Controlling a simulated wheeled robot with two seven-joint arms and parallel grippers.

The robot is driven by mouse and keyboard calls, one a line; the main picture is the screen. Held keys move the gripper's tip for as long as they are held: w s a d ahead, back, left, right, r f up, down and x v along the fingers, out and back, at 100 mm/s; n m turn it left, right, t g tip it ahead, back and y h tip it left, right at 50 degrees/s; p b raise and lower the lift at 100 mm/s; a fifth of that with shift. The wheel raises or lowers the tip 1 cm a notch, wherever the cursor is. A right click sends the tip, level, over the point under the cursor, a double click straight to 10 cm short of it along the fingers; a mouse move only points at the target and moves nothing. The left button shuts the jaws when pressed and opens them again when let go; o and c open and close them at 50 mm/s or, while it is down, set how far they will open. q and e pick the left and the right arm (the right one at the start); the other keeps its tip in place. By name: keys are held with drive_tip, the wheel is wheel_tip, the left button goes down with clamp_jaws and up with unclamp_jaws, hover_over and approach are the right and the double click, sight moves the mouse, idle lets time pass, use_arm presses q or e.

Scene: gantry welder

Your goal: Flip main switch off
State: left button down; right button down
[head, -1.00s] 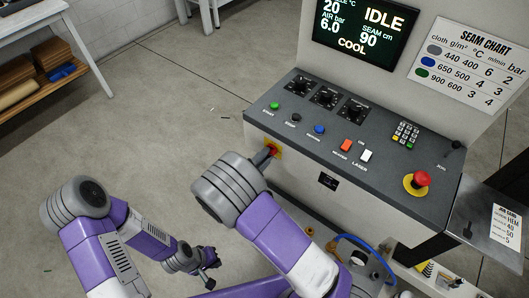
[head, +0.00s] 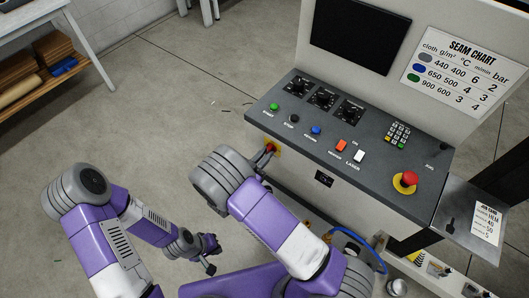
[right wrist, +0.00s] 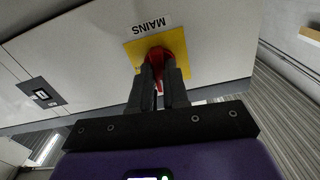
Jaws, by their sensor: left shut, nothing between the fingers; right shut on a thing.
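The main switch is a red rotary handle (right wrist: 158,55) on a yellow plate (right wrist: 184,50) marked MAINS, on the front of the control console. In the head view the red handle (head: 270,147) shows at the console's left end, partly behind my right arm. My right gripper (right wrist: 160,82) is shut on the handle; its two dark fingers sit on either side of the red grip. The handle's exact setting is hard to read. The console screen (head: 360,35) is dark. My left gripper (head: 211,268) is shut and empty, low over the floor, away from the console.
The console top (head: 375,130) carries knobs, coloured buttons, a keypad and a red emergency button (head: 410,179). A blue hose (head: 365,242) curves below the console. A job card (head: 487,223) lies on the right side shelf. Open floor lies left of the console.

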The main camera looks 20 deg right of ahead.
drive_tip(key=shift+n, duration=0.6)
drive_tip(key=c, duration=1.1)
unclamp_jaws()
drive_tip(key=shift+a+p, duration=0.1)
drive_tip(key=shift+p, duration=0.2)
drive_tip(key=v, duration=0.7)
drive_tip(key=shift+s+a, duration=0.15)
drive_tip(key=shift+s, duration=0.05)
